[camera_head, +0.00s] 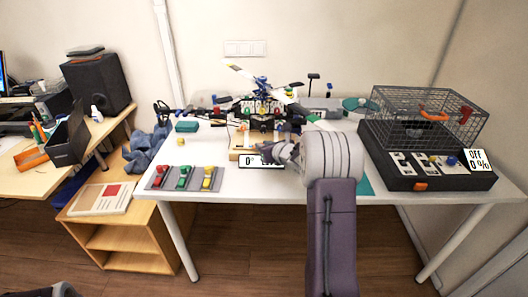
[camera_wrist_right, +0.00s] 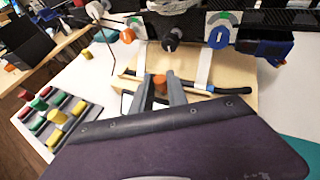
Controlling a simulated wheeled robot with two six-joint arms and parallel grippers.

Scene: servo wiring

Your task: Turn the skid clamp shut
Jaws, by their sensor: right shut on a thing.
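The drone (camera_head: 262,105) stands on a wooden stand (camera_head: 238,152) in the middle of the white table. In the right wrist view, the pale wooden base (camera_wrist_right: 235,78) carries dark skid bars (camera_wrist_right: 215,89) and white upright strips. The skid clamp shows as a small orange-brown knob (camera_wrist_right: 160,84) at the front of the base. My right gripper (camera_wrist_right: 160,94) is shut with its fingers on either side of this knob. In the head view my right gripper (camera_head: 272,151) reaches the stand's front and hides the clamp. A sign reading "0°" (camera_head: 247,161) is partly covered by it. My left gripper is not in view.
A grey tray (camera_head: 157,184) with red, green and yellow blocks lies at the table's front left. A wire cage on a black box (camera_head: 425,175) stands at the right, with a sign reading "OFF 0%" (camera_head: 477,160). Cables and small parts crowd around the drone.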

